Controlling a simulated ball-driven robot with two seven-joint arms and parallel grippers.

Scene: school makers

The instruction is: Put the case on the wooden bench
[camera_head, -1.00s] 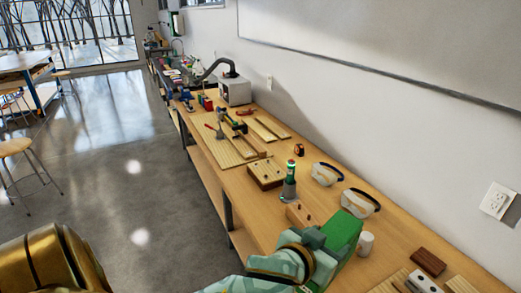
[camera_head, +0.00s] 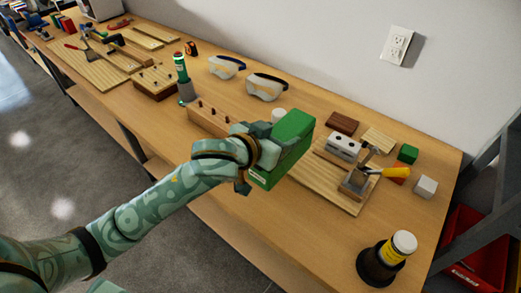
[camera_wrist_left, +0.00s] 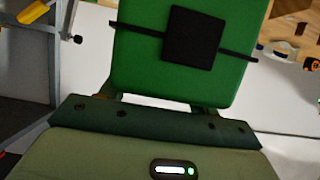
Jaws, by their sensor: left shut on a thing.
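The case is a green box (camera_head: 292,130) in the head view, over the near middle of the wooden bench (camera_head: 290,222). My left gripper (camera_head: 262,148) is shut on the case, and the hand covers part of its left side. In the left wrist view the case (camera_wrist_left: 135,55) fills the upper middle, with a black square and strap on its green face. I cannot tell whether its underside touches the bench. My right gripper is not in view.
Safety goggles (camera_head: 266,86), a green-topped tool (camera_head: 181,68) and a drilled block (camera_head: 207,118) stand behind the case.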

